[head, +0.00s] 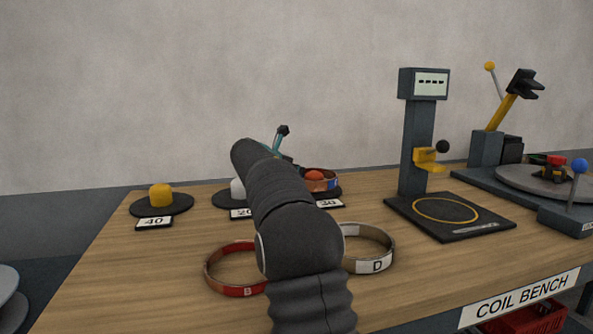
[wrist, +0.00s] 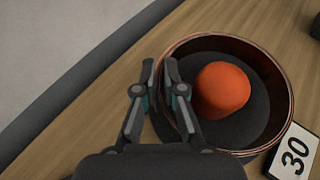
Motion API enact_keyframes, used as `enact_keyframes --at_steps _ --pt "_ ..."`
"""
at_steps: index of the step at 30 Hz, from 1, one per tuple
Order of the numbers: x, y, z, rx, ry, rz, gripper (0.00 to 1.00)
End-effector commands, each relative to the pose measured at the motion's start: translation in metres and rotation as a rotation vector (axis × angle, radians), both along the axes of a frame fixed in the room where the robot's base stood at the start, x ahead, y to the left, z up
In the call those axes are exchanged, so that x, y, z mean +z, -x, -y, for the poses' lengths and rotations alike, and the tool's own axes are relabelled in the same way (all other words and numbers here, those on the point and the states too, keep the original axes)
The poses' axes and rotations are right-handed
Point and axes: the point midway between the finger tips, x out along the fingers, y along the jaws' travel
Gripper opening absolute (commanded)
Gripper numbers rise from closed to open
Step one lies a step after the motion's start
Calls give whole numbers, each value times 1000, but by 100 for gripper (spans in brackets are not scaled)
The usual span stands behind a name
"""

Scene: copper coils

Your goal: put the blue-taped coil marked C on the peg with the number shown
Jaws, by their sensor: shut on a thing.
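A copper coil (wrist: 270,68) is around the orange peg (wrist: 222,90) in the wrist view. In the head view the coil (head: 331,184) shows a blue tape patch at its right, and the peg's top (head: 314,175) shows inside it. I cannot read a letter on it, nor tell whether it rests on the peg's dark base. My gripper (wrist: 160,68) is shut on the coil's left rim. In the head view my arm hides most of the gripper. The peg's card (wrist: 294,156) reads 30. The display (head: 432,82) on the dark post shows only dashes.
A yellow peg (head: 160,195) with card 40 stands left; a pale peg (head: 237,188) with card 20 is partly hidden. Red coil B (head: 237,291) and coil D (head: 377,266) lie in front, beside my arm. A dark scale plate (head: 470,225) and a turntable (head: 535,182) stand right.

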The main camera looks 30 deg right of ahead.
Motion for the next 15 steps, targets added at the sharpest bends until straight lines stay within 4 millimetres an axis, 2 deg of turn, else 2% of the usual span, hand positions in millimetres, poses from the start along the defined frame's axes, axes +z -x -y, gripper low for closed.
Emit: enact_keyframes --at_steps 1,4,5,15 --pt "2 0 0 1 2 1 11" --pt "1 0 0 0 2 1 36" --pt "1 0 0 0 2 1 38" --pt "1 1 -3 0 -1 0 38"
